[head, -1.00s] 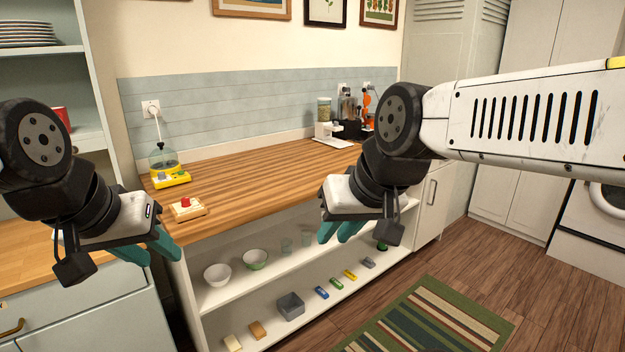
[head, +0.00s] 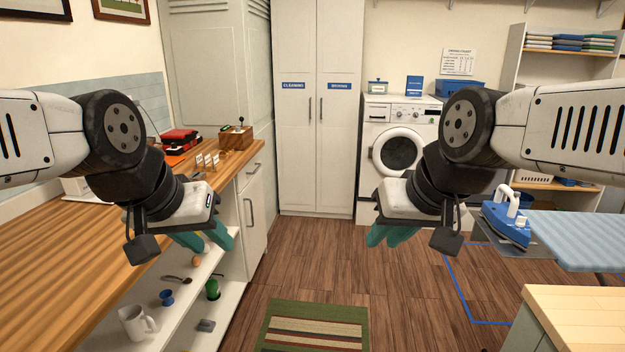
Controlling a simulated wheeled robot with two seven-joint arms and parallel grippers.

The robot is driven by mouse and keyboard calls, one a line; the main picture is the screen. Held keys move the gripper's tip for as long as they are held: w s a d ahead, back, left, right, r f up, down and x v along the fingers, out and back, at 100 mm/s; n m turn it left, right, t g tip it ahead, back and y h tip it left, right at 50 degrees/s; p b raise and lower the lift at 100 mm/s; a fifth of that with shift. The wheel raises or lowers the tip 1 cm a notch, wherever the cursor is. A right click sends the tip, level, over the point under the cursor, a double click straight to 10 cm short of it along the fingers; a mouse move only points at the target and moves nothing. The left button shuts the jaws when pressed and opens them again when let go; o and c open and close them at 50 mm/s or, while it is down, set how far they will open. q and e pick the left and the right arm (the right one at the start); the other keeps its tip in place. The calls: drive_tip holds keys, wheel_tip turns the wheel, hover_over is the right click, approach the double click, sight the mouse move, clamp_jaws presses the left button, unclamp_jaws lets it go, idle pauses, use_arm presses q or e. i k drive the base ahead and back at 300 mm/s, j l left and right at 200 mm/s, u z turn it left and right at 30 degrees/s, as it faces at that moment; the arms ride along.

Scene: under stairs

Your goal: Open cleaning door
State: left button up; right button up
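The cleaning door (head: 294,150) is the left door of a tall white double cabinet at the back, just left of the washing machine. It carries a blue label (head: 293,86) reading "CLEANING" and a dark vertical handle (head: 310,108) near the middle seam. The door is shut. My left gripper (head: 211,247) is open and empty, above the front of the wooden counter's shelves. My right gripper (head: 382,246) is open and empty, over the floor. Both grippers are well short of the cabinet, with teal fingers pointing down.
The wooden counter (head: 60,262) with open shelves runs along the left. A green striped rug (head: 315,325) lies on the floor. The washing machine (head: 398,112) stands right of the cabinet. An ironing board (head: 585,238) with a blue iron (head: 507,222) is at right. The floor before the cabinet is clear.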

sight(294, 22)
drive_tip(key=i+z, duration=0.35)
drive_tip(key=i, duration=1.6)
drive_tip(key=i+l+u, duration=0.15)
drive_tip(key=i+u, duration=0.25)
drive_tip(key=i, duration=0.25)
drive_tip(key=i+l+u, duration=0.3)
drive_tip(key=i+u, duration=0.15)
drive_tip(key=i, duration=0.2)
drive_tip(key=i+l+u, duration=0.4)
drive_tip(key=i+l, duration=0.15)
drive_tip(key=i+l+u, duration=0.4)
drive_tip(key=i+l, duration=0.15)
drive_tip(key=l, duration=0.2)
